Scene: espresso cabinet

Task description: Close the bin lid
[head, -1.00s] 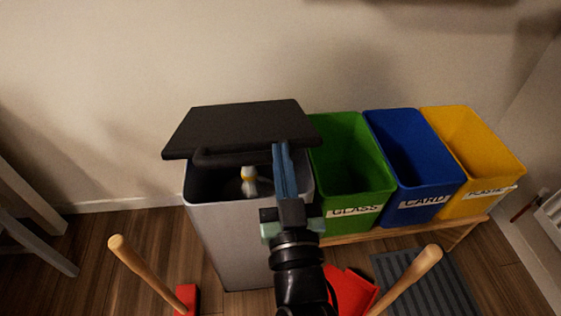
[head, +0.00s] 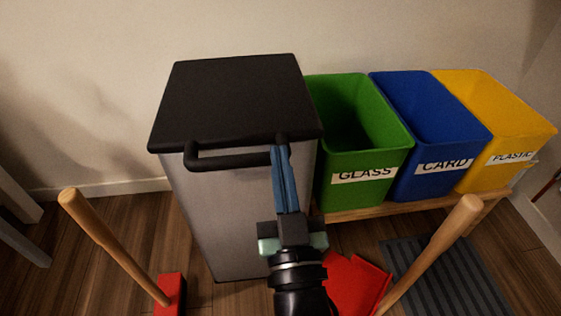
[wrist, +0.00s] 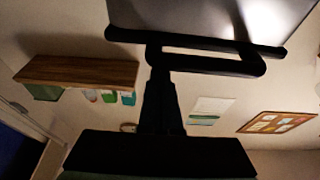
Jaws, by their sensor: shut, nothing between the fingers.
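The grey bin (head: 222,215) stands against the wall with its black lid (head: 232,95) lying flat over the top, and the inside of the bin is hidden. A black bar handle (head: 230,159) sticks out from the lid's front edge. My gripper (head: 280,150) is shut and empty, with its blue fingertips at the right part of the handle. In the wrist view the handle (wrist: 205,64) crosses just beyond the dark fingers (wrist: 160,75), below the lid edge (wrist: 190,40). I cannot tell whether the fingers touch the handle.
Green glass (head: 340,150), blue card (head: 425,140) and yellow plastic (head: 500,125) bins stand on a wooden stand to the right. Wooden-handled tools (head: 105,235) (head: 435,250) rise at the front left and right. A red dustpan (head: 355,285) lies near a grey mat (head: 440,270).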

